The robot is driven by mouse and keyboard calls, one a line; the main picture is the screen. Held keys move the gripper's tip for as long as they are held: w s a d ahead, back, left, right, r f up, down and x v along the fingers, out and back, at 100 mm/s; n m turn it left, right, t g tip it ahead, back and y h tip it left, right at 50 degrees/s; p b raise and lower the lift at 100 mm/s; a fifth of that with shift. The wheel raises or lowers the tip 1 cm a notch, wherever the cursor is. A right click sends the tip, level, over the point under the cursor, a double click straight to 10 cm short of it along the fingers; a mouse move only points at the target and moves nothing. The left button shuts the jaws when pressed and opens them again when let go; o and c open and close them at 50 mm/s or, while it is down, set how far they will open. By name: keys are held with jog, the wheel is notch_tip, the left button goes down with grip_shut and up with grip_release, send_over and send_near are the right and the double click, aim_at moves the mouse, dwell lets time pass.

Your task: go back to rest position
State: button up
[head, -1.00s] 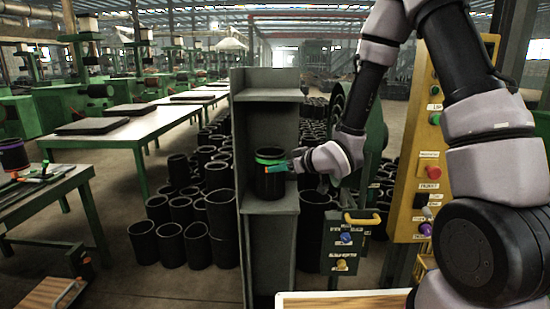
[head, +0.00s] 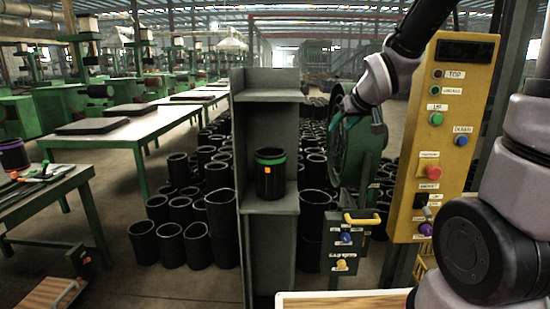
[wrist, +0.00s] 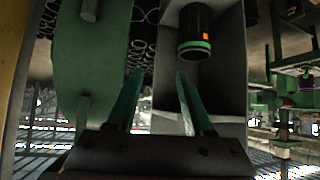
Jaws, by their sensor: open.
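My gripper (wrist: 158,78) shows in the wrist view with its two teal fingers spread apart and nothing between them. In the head view my gripper (head: 338,108) hangs in front of the green round machine part, up and to the right of the shelf. A black rubber sleeve (head: 270,183) with a green band near its top and an orange mark stands upright on the middle board of the grey shelf (head: 268,80). The sleeve also shows upside down at the top of the wrist view (wrist: 193,22), apart from the fingers.
A yellow control panel (head: 445,140) with buttons stands right of the shelf, close to my arm. Many black sleeves (head: 220,215) stand on the floor around the shelf. A long table (head: 110,135) and a workbench (head: 50,200) with another sleeve (head: 14,155) are at the left.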

jog(key=s+d+r+m+g, duration=0.1)
jog(key=s+d+r+m, duration=0.1)
jog(key=s, duration=0.5)
jog(key=s+d+r+m+g, duration=0.1)
jog(key=s+d+r+m, duration=0.1)
jog(key=s+r, duration=0.2)
jog(key=s+d+r+m, duration=0.2)
jog(key=s+r, duration=0.1)
jog(key=s, duration=0.6)
jog(key=shift+s+r+m+g, duration=0.2)
jog(key=shift+s+m+g, duration=0.1)
jog(key=shift+g, duration=0.1)
